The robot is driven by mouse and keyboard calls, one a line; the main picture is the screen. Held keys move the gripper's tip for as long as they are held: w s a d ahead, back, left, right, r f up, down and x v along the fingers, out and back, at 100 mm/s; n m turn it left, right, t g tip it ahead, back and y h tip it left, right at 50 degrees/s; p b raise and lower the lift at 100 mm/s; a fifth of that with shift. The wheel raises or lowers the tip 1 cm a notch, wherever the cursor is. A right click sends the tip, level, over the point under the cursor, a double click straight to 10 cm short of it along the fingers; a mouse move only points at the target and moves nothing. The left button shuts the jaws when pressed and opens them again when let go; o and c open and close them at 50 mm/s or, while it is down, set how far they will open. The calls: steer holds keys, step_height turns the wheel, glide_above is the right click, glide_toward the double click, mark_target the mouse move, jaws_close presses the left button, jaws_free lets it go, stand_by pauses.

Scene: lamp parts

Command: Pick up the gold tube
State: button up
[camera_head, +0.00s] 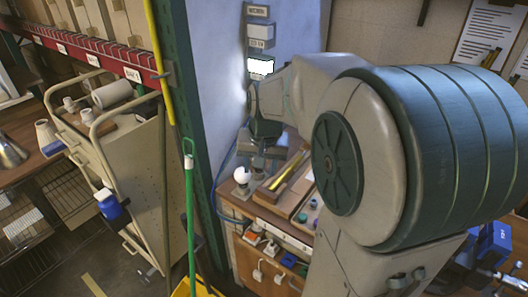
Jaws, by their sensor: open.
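A thin gold tube (284,177) lies slanting on the wooden bench top, beside a brown strip of similar length. A second gold-coloured piece (303,181) lies just to its right, partly hidden by my arm. My gripper (258,165) is small in view, above the bench at the far left end of the gold tube. It is open, and no object shows between its fingers. It looks apart from the tube, but the height of the gap is hard to judge. My arm hides the right part of the bench.
A white bulb (241,174) on a small base stands left of the gripper. Small coloured parts (306,212) sit at the tray's near end. A green post and green pole (189,210) stand left of the bench. A cart (120,140) stands further left.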

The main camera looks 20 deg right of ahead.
steer(key=w+d+f+m+h, duration=0.1)
steer(key=w+d+f+m, duration=0.2)
steer(key=w+d, duration=0.5)
steer(key=m+g+h, duration=0.1)
steer(key=m+h, duration=0.2)
glide_toward(294, 162)
steer(key=p+x, duration=0.1)
steer(key=x, duration=0.1)
steer(key=p+x, duration=0.1)
steer(key=x, duration=0.1)
steer(key=shift+w+r, duration=0.1)
steer(key=shift+w, duration=0.25)
steer(key=x, duration=0.1)
steer(key=p+x, duration=0.1)
steer(key=x, duration=0.2)
steer(key=shift+s+d+p, duration=0.2)
steer(key=shift+d+p, duration=0.05)
steer(key=shift+p, duration=0.15)
steer(key=shift+d+f, duration=0.1)
steer(key=shift+f, duration=0.5)
steer(key=shift+f+b, duration=0.25)
steer(key=shift+b, duration=0.25)
steer(key=shift+c, duration=0.4)
jaws_close()
